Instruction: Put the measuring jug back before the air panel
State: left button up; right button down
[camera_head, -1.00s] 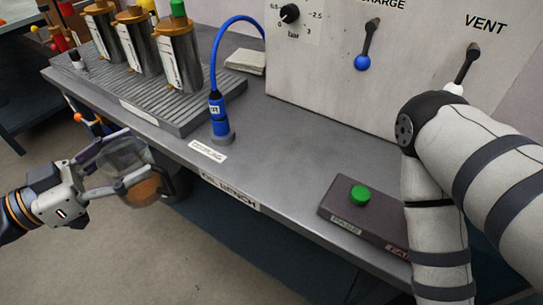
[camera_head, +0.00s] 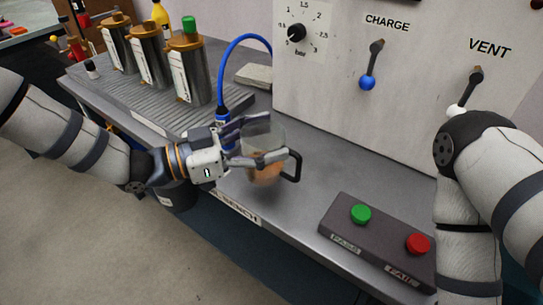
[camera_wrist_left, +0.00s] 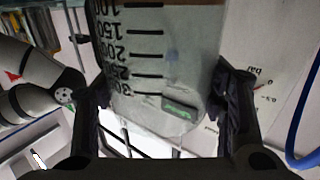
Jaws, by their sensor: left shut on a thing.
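My left gripper (camera_head: 257,143) is shut on the measuring jug (camera_head: 265,172), with a finger on each side of it. The jug is clear with a dark handle on its right, and its lower part looks orange-brown in the head view. It is over the grey bench in front of the air panel (camera_head: 325,85); I cannot tell whether its base touches the top. In the left wrist view the jug (camera_wrist_left: 160,75) fills the space between the fingers and shows a printed scale. My right arm is at the right edge; its gripper is out of view.
A blue hose (camera_head: 222,80) with a blue fitting stands just behind the jug. Several metal cylinders stand on a ribbed tray (camera_head: 160,115) at the left. A box with green and red buttons (camera_head: 375,240) sits at the front right. Bench between jug and box is clear.

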pick_arm(q)
jog(key=shift+d+f, duration=0.3)
jog(key=f, duration=0.4)
jog(key=shift+s+d+b, duration=0.15)
jog(key=shift+d+b, duration=0.1)
jog(key=shift+b, duration=0.05)
jog(key=shift+r, duration=0.2)
jog(key=shift+f, duration=0.1)
pick_arm(e)
jog(key=shift+s+f, duration=0.35)
jog(key=shift+s, duration=0.05)
pick_arm(q)
jog(key=o, duration=1.3)
